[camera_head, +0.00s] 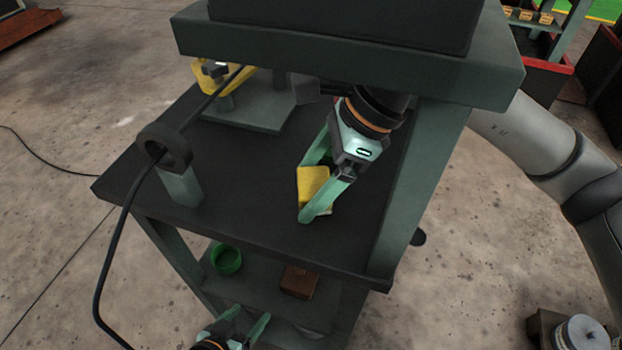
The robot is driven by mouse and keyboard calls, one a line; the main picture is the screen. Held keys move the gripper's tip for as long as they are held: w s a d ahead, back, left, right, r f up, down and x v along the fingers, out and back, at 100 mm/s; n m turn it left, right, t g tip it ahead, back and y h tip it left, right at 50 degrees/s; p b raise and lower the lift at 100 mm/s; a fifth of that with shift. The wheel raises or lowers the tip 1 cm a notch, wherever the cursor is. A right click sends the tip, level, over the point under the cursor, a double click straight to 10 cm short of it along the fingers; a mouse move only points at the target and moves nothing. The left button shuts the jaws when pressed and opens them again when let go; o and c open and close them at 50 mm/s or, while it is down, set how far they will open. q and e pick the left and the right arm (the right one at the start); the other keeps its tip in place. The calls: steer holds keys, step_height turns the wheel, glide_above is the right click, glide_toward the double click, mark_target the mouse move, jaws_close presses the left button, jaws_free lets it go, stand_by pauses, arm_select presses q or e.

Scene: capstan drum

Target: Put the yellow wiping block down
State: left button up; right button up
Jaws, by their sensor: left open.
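The yellow wiping block (312,182) is between the fingers of my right gripper (305,192), over the dark tabletop (250,215). Both fingers appear to touch the block's sides, and part of it is hidden by the nearer finger. I cannot tell whether its underside touches the tabletop. My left gripper (247,322) is low at the bottom edge of the view, in front of the lower shelf. Its fingers are apart and nothing shows between them.
A black cable runs through a ring guide (165,146) on the tabletop's left. A yellow-topped fixture (214,76) stands behind. The lower shelf holds a green ring-shaped cup (226,260) and a brown block (299,282). A dark overhead housing (350,50) and a green post (428,170) flank the tabletop.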

steer(key=shift+o, duration=0.9)
arm_select(q)
steer(key=shift+w+r, duration=0.15)
steer(key=shift+r, duration=0.1)
arm_select(e)
steer(key=shift+r, duration=0.15)
steer(key=shift+d+r, duration=0.2)
steer(key=shift+r, duration=0.15)
steer(key=d, duration=0.7)
steer(key=w+d, duration=0.1)
steer(key=d, duration=0.3)
steer(key=shift+r+b, duration=0.1)
steer(key=shift+b, duration=0.3)
arm_select(q)
steer(key=shift+a+f, duration=0.15)
steer(key=shift+f, duration=0.2)
arm_select(e)
steer(key=shift+d+r, duration=0.1)
steer(key=shift+d, duration=0.5)
arm_select(q)
steer(key=shift+s+f, duration=0.1)
steer(key=shift+s, duration=0.1)
